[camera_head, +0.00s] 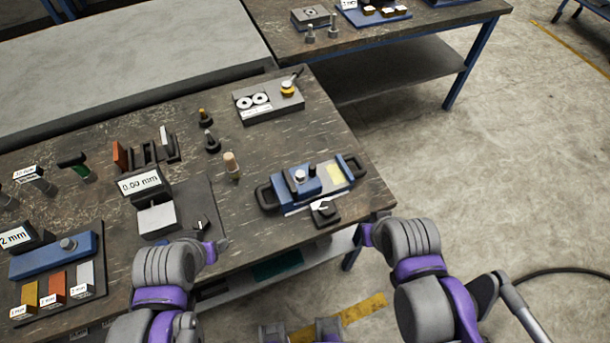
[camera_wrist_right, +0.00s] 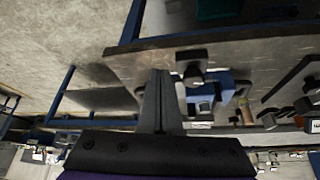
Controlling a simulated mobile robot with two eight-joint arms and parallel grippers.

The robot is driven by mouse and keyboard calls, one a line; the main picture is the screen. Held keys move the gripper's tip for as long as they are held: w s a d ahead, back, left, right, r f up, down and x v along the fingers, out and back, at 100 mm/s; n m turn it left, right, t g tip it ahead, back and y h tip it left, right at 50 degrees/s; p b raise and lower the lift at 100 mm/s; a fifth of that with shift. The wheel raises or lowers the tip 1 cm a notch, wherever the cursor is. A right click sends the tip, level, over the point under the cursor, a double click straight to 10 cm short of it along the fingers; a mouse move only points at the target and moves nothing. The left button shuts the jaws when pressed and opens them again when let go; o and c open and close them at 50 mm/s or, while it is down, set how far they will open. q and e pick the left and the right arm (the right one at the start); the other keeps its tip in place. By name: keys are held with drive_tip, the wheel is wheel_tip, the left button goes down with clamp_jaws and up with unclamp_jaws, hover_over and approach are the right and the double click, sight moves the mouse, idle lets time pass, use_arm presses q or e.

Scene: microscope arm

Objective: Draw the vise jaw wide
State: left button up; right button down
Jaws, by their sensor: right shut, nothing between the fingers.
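A blue vise-like device (camera_head: 305,183) with a black loop handle at each end and a silver knob on top sits near the right front edge of the workbench. A black piece (camera_head: 324,213) projects at its front. How wide its jaw stands is too small to tell. In the right wrist view the blue device (camera_wrist_right: 222,88) shows just right of the fingers. My right gripper (camera_head: 369,232) is shut and empty, off the bench's front right edge and apart from the device. My left gripper (camera_head: 218,247) is over the front edge, left of the device; its fingers are too small to judge.
The workbench (camera_head: 290,240) carries a gauge stand reading 0.00 mm (camera_head: 140,183), a blue holder with coloured blocks (camera_head: 52,258), small pegs (camera_head: 208,139) and a grey tray with two white rings (camera_head: 268,104). Open floor (camera_head: 480,170) lies to the right.

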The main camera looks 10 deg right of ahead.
drive_tip(key=c, duration=1.6)
unclamp_jaws()
drive_tip(key=c, duration=1.3)
unclamp_jaws()
drive_tip(key=shift+w, duration=0.1)
drive_tip(key=o, duration=0.6)
drive_tip(key=w+r+n, duration=0.1)
drive_tip(key=w+a+r+n, duration=0.1)
drive_tip(key=w+n, duration=0.1)
drive_tip(key=w+r+n+g, duration=0.1)
drive_tip(key=shift+w+a+r, duration=0.3)
drive_tip(key=shift+a+r, duration=0.1)
wheel_tip(320, 180, up, 4)
drive_tip(key=n+g, duration=0.4)
drive_tip(key=n, duration=1.1)
hover_over(313, 166)
drive_tip(key=shift+a+f, duration=0.1)
drive_tip(key=shift+f, duration=0.25)
wheel_tip(313, 166, down, 10)
drive_tip(key=shift+f, duration=0.2)
